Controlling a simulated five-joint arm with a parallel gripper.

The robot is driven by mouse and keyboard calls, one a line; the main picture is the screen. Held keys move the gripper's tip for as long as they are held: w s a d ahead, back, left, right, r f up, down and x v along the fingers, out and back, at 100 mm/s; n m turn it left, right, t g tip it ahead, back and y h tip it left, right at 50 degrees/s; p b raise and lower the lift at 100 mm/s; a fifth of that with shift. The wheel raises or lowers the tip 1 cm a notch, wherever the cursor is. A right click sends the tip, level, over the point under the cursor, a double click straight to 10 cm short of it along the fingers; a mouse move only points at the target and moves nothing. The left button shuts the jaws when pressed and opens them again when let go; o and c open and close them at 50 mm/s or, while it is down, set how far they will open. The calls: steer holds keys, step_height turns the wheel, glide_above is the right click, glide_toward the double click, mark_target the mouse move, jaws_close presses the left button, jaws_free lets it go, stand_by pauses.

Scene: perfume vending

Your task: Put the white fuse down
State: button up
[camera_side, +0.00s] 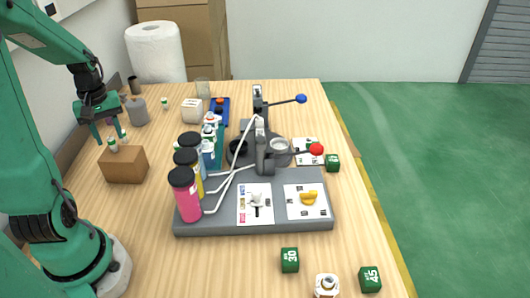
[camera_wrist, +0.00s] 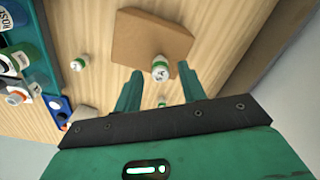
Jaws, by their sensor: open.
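A small white fuse with a green band (camera_side: 113,147) stands at the left edge of the brown block (camera_side: 124,165). It also shows in the wrist view (camera_wrist: 160,70), overlapping the edge of the brown block (camera_wrist: 150,38). I cannot tell whether it rests on the block or on the table beside it. My gripper (camera_side: 111,138) is open just above the fuse, its fingers pointing down. In the wrist view my gripper (camera_wrist: 160,76) has its fingertips apart on either side of the fuse, with gaps showing, so nothing is held.
A grey station (camera_side: 255,222) with bottles and levers stands to the right. A grey jug (camera_side: 138,111) and another small white-green piece (camera_side: 165,103) stand behind. Green cubes (camera_side: 290,260) lie at the front. The table left of the station, in front of the block, is clear.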

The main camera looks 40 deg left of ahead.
mark_target(110, 138)
step_height(110, 138, up, 10)
steer(key=shift+f, duration=0.15)
stand_by(0.3)
stand_by(0.4)
steer(key=d+r+m+t, duration=0.1)
steer(key=d+m+t, duration=0.1)
steer(key=d+m, duration=0.5)
steer(key=w+d+r+m+t, duration=0.1)
steer(key=d+m, duration=0.6)
steer(key=d, duration=1.1)
steer(key=shift+d+r+t, duration=0.15)
steer(key=shift+r+t, duration=0.4)
steer(key=shift+t, duration=0.75)
steer(key=shift+o, duration=0.5)
steer(key=shift+r, duration=0.15)
